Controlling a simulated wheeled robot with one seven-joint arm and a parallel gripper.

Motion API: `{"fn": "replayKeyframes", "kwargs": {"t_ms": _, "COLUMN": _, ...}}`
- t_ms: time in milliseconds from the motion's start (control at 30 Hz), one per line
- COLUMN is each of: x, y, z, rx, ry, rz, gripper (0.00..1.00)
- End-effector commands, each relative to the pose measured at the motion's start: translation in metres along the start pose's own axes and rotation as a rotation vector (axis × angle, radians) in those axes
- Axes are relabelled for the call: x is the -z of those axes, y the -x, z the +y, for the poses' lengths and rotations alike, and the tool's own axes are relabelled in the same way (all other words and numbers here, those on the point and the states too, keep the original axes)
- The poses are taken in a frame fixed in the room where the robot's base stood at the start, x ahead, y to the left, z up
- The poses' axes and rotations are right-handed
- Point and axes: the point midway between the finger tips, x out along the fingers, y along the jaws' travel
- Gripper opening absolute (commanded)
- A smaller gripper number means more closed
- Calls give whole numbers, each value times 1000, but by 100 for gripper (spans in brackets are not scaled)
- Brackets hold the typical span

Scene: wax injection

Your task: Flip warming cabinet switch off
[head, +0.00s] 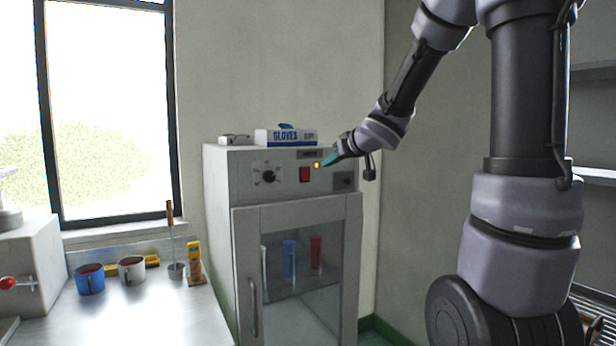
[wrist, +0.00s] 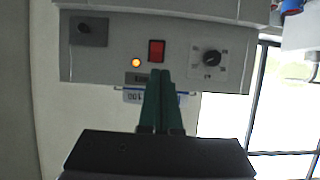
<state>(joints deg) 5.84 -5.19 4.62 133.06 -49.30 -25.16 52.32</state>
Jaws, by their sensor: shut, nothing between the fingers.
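The warming cabinet (head: 285,215) is a grey box with a glass door, standing against the wall. Its red rocker switch (head: 305,174) is on the front panel, with an orange lamp (head: 317,165) glowing just to its right. In the wrist view, which is turned over, the red switch (wrist: 156,50) shows right of the lit lamp (wrist: 136,63). My gripper (head: 328,161) has teal fingers and is at the panel's right part, close to the lamp. In the wrist view its fingers (wrist: 160,76) are shut and empty, pointing toward the switch. I cannot tell whether they touch the panel.
A round dial (head: 267,176) is left of the switch. A gloves box (head: 286,137) lies on the cabinet top. Behind the glass door stand several coloured tubes (head: 290,258). The steel bench (head: 155,310) at left holds a blue mug (head: 90,280) and a grey mug (head: 132,270).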

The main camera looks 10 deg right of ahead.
Motion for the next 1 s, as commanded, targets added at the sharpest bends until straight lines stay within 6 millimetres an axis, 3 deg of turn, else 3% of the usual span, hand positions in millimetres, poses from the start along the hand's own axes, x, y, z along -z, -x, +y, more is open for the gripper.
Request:
{"fn": "replayKeyframes", "kwargs": {"t_ms": 267, "x": 0, "y": -9, "z": 0, "rx": 0, "ry": -2, "rz": -2, "gripper": 0}}
{"fn": "replayKeyframes", "kwargs": {"t_ms": 800, "x": 0, "y": -114, "z": -1, "rx": 1, "ry": 0, "rz": -1, "gripper": 0}}
{"fn": "replayKeyframes", "kwargs": {"t_ms": 1000, "x": 0, "y": -135, "z": 0, "rx": -1, "ry": 1, "rz": 0, "gripper": 0}}
